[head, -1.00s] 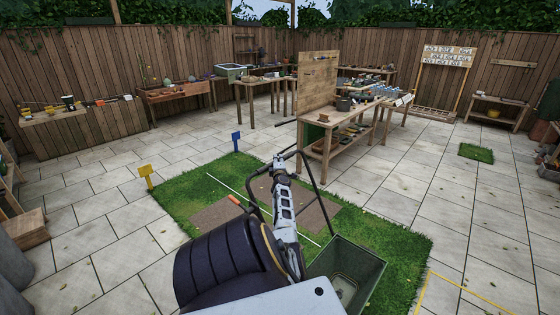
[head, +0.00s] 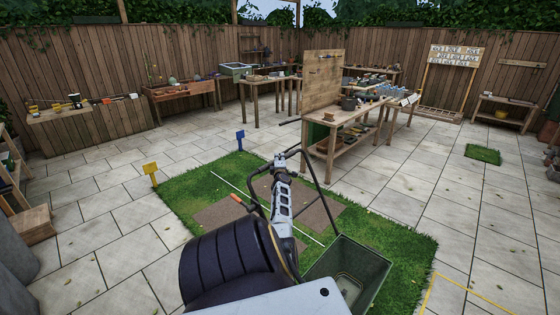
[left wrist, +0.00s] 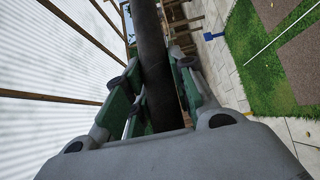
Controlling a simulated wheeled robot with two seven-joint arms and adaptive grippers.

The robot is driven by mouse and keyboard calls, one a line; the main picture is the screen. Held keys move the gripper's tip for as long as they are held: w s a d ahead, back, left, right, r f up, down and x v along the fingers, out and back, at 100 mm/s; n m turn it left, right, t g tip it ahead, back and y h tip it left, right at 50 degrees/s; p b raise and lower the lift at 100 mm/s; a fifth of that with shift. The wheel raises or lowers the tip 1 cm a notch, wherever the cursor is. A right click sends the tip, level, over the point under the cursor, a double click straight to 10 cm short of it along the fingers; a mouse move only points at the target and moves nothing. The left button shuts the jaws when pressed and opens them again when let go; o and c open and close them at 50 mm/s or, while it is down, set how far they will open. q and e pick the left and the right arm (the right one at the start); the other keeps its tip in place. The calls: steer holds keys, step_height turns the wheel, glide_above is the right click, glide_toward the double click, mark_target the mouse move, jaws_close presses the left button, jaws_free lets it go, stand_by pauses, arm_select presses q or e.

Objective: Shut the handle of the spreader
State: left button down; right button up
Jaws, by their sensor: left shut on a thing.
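The spreader is a dark green hopper (head: 376,274) on the grass with a black tubular handle frame (head: 322,190) rising from it. An orange-tipped black lever (head: 238,198) sticks out to the left of my arm. My left gripper (head: 281,158) is at the upper part of the handle frame. In the left wrist view, its two fingers (left wrist: 150,95) are shut around a thick black bar (left wrist: 154,60), which I take as the handle. My forearm hides part of the frame and the hopper's near side. My right gripper is not in view.
A workbench with a pegboard (head: 322,80) stands just beyond the handle. A yellow marker (head: 150,169) and a blue marker (head: 240,138) stand at the left edges of the grass mat (head: 402,240). Paving is free to the left and right.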

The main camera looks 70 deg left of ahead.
arm_select(q)
steer(key=shift+f, duration=0.1)
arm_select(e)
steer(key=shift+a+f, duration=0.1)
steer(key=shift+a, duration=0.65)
arm_select(q)
steer(key=shift+w+d+r+p, duration=0.3)
steer(key=shift+r+p, duration=0.1)
steer(key=shift+p, duration=0.15)
steer(key=shift+w+d+r, duration=0.1)
steer(key=shift+d, duration=0.1)
steer(key=shift+r+p, duration=0.1)
steer(key=shift+p, duration=0.25)
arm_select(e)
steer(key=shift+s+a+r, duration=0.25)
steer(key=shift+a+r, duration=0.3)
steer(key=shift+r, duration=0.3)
arm_select(q)
steer(key=shift+w+d, duration=0.1)
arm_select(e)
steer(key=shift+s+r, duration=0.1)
